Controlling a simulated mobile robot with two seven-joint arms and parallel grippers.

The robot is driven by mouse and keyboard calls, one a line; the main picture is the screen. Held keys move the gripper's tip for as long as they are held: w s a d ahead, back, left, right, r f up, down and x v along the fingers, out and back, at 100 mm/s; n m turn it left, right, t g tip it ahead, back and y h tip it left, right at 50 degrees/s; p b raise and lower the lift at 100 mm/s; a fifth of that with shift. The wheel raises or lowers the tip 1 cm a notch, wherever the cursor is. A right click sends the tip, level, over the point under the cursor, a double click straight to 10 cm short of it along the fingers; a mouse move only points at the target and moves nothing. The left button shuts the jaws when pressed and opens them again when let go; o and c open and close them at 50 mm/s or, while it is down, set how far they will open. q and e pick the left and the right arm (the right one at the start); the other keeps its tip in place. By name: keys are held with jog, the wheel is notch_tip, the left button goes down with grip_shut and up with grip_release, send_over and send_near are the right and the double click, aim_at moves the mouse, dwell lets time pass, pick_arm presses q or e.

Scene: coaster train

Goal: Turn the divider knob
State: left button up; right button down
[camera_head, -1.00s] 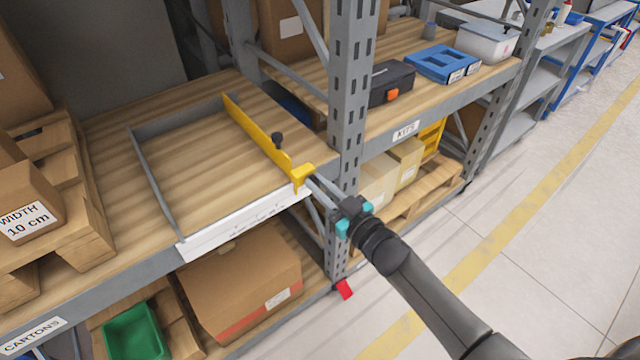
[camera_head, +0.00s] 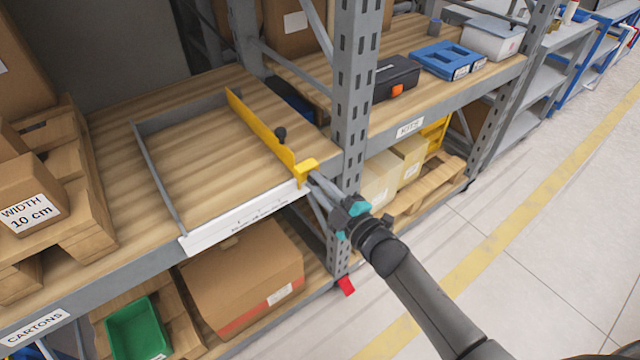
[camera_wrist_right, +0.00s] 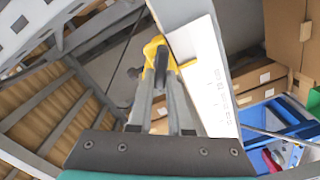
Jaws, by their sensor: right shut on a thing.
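The yellow divider (camera_head: 262,128) stands upright on the wooden shelf, running from back to front, with a black knob (camera_head: 281,135) on its side. My right gripper (camera_head: 312,178) is shut on the yellow front end of the divider (camera_head: 306,168), at the shelf's front edge. The right wrist view shows the divider's yellow end (camera_wrist_right: 155,48) at my fingertips (camera_wrist_right: 161,72), with the black knob (camera_wrist_right: 133,72) beside them, apart from the fingers. The exact grip is partly hidden by the fingers. My left gripper is not in view.
A white ruler strip (camera_head: 240,228) runs along the shelf front, left of my gripper. A grey upright post (camera_head: 352,100) stands close on the right. A carton marked 10 cm (camera_head: 28,195) sits on a pallet at left. The aisle floor is clear.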

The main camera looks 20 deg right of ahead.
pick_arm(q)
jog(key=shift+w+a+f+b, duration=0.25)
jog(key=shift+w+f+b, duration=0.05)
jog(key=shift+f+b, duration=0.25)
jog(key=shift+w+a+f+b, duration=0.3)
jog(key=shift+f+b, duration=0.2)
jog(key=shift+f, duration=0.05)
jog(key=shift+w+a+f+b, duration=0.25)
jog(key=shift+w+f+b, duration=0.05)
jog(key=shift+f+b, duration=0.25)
pick_arm(e)
jog(key=shift+f+n, duration=0.15)
jog(key=shift+n, duration=1.6)
jog(key=shift+f+n, duration=0.2)
jog(key=shift+n, duration=1.5)
jog(key=shift+f+n, duration=0.15)
jog(key=shift+n, duration=1.6)
jog(key=c, duration=0.8)
grip_release()
jog(key=shift+c, duration=0.2)
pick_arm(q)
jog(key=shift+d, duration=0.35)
pick_arm(e)
jog(key=shift+s+f, duration=0.1)
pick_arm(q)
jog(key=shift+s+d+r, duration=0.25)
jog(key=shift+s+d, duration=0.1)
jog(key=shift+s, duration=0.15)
pick_arm(e)
jog(key=v, duration=1.5)
